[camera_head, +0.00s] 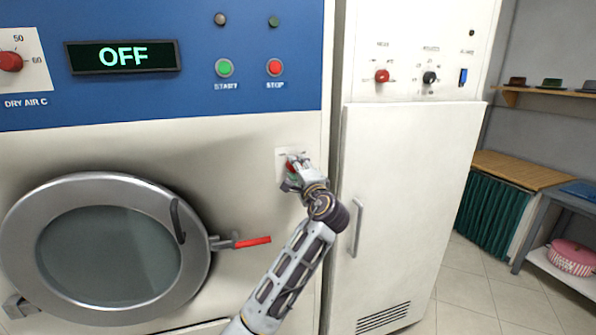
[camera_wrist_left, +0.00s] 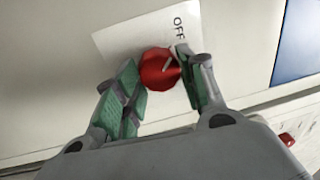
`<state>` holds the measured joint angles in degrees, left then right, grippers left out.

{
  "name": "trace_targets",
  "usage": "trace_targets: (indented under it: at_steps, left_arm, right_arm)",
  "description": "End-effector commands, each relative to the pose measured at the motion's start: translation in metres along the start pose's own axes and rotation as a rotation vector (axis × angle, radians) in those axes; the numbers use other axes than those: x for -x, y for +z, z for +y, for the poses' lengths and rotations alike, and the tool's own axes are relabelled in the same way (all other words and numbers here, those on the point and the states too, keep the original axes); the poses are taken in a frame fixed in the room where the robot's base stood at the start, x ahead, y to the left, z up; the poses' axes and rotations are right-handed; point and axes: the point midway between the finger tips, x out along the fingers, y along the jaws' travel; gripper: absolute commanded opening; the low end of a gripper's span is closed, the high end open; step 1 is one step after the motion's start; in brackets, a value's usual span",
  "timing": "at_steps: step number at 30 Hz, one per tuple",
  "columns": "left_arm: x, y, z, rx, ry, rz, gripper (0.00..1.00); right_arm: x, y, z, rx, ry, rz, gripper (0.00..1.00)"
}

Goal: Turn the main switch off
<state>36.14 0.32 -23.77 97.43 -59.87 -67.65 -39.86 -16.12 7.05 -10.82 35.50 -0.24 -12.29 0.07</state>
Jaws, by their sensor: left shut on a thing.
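The main switch, a red round knob (camera_wrist_left: 158,70), sits on a white plate (camera_wrist_left: 120,42) marked OFF on the machine's front panel. A pale line on the knob points roughly towards the OFF lettering in the left wrist view. My left gripper (camera_wrist_left: 161,82) has its green-padded fingers on either side of the knob and is shut on it. In the head view the gripper (camera_head: 292,175) covers most of the knob and part of the plate (camera_head: 281,153). The machine's display (camera_head: 122,57) reads OFF. My right gripper is not in view.
Left of my arm are the round glass door (camera_head: 108,247), closed, and its red-handled lever (camera_head: 250,241). The green start button (camera_head: 224,68) and red stop button (camera_head: 274,67) are above. A white cabinet (camera_head: 405,200) with a vertical handle (camera_head: 357,226) stands close on the right.

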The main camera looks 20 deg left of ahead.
Motion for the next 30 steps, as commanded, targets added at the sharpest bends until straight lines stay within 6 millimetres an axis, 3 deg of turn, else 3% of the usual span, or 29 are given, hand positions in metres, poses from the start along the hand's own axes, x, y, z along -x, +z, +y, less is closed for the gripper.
trace_targets:
  at_steps: [2,3,7,14,20,30]
  left_arm:
    - [0.0,0.0,0.003,-0.001,0.006,-0.001,0.16]
    - [0.0,0.0,0.004,-0.001,0.006,-0.001,0.44]
    - [0.0,0.0,0.003,-0.001,0.005,-0.001,0.61]
    - [0.0,0.0,0.001,-0.001,0.002,0.0,0.62]
    - [0.002,0.0,0.001,-0.001,0.002,0.0,0.62]
    - [0.03,-0.001,0.002,0.001,0.003,0.002,0.62]
  right_arm:
    - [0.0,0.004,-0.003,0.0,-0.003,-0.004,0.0]
    - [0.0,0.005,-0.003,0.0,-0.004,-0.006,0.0]
    - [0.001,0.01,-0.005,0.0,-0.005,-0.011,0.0]
    - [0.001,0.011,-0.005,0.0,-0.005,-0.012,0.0]
    - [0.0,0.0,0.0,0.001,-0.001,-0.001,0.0]
    - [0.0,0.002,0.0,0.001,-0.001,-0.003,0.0]
